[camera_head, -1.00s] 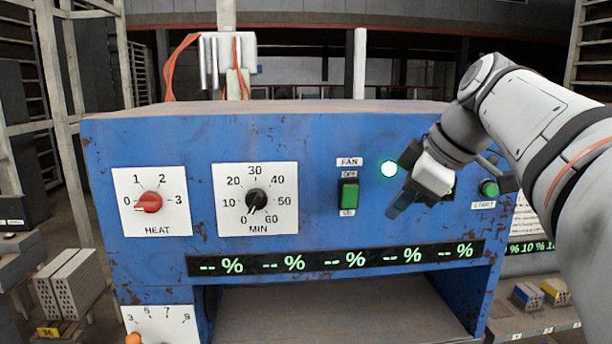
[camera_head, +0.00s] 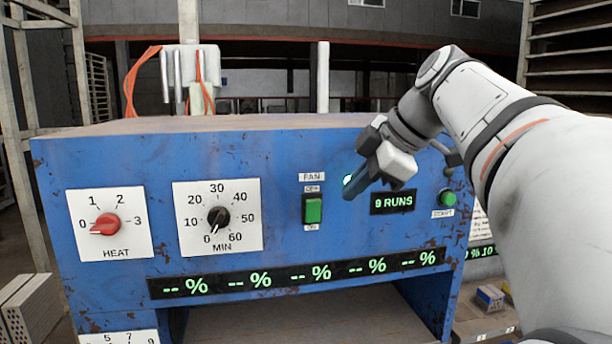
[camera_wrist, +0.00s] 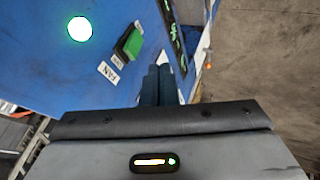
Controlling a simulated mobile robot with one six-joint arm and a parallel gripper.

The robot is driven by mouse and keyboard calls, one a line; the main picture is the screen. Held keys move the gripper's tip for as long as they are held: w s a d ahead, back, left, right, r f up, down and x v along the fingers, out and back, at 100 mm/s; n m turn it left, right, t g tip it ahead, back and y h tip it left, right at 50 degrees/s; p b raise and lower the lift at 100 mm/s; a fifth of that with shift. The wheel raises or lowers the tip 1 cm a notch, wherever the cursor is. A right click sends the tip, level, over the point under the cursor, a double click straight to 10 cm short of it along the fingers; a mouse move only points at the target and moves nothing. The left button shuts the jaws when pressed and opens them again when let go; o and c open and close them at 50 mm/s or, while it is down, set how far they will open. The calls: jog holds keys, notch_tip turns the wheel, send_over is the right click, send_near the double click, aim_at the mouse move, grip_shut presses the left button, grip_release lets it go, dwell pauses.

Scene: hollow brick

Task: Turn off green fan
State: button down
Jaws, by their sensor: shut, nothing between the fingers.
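The green fan switch (camera_head: 313,210) is a rocker in a dark frame on the blue panel, under a FAN label (camera_head: 312,177). Its lower half is the bright green part. A lit round lamp (camera_head: 347,180) sits to its right, partly covered by my gripper in the head view. The switch (camera_wrist: 131,42) and lamp (camera_wrist: 80,29) also show in the wrist view. My gripper (camera_head: 352,192) is shut and empty, in front of the panel to the right of the switch. Its fingers (camera_wrist: 160,84) point toward the panel and appear apart from the switch.
The blue machine (camera_head: 110,165) carries a red heat knob (camera_head: 105,224), a black minute knob (camera_head: 218,216), a 9 RUNS display (camera_head: 393,201) and a green start button (camera_head: 447,198). A percent display strip (camera_head: 215,283) runs below. Bricks (camera_head: 38,305) stand at lower left.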

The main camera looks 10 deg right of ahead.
aim_at(313, 211)
jog(key=w+f, duration=0.1)
jog(key=w, duration=0.1)
jog(key=w+a+f+p, duration=0.1)
jog(key=w, duration=0.1)
jog(key=w+a+f+p, duration=0.1)
jog(key=w+f, duration=0.1)
jog(key=w, duration=0.1)
jog(key=shift+a, duration=0.25)
